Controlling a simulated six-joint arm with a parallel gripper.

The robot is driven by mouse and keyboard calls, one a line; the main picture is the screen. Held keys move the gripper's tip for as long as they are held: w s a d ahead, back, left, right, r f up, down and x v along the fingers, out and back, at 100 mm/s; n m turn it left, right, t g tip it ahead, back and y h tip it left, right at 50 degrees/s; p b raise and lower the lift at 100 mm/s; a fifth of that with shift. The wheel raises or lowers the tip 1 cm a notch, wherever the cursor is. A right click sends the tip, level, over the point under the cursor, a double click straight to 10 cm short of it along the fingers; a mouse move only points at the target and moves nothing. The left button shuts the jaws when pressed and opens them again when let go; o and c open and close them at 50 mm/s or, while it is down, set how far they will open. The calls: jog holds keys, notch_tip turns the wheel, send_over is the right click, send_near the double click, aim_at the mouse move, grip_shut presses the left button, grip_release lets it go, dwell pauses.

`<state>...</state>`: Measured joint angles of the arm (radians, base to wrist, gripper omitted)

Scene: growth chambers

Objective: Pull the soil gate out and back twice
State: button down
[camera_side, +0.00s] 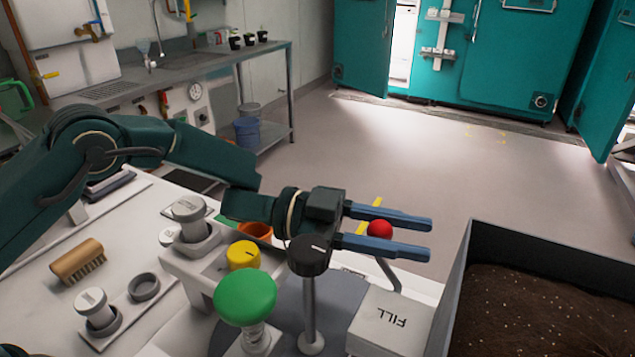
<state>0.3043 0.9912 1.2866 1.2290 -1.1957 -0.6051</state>
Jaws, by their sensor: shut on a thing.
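My gripper (430,240) reaches in from the left with two long blue fingers. It is shut on a round red knob (380,229), which sits between the fingers, partway along them. A grey rod (388,273) runs down from below the fingers towards a white box marked FILL (390,320). The rod seems to carry the red knob, but the join is hidden by the near finger. No part is labelled as the soil gate, and any gate plate is hidden from this view.
A dark-walled bin (465,260) of brown soil stands at the right. A black knob on a post (308,256), a green button (245,297) and a yellow knob (243,255) stand close below my gripper. A brush (78,261) lies at the left.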

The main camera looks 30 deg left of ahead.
jog(key=d, duration=0.6)
dwell(0.3)
jog(key=c, duration=0.5)
grip_release()
jog(key=shift+s+a, duration=0.25)
jog(key=shift+a, duration=1.05)
jog(key=shift+s+a, duration=0.25)
jog(key=shift+a, duration=1)
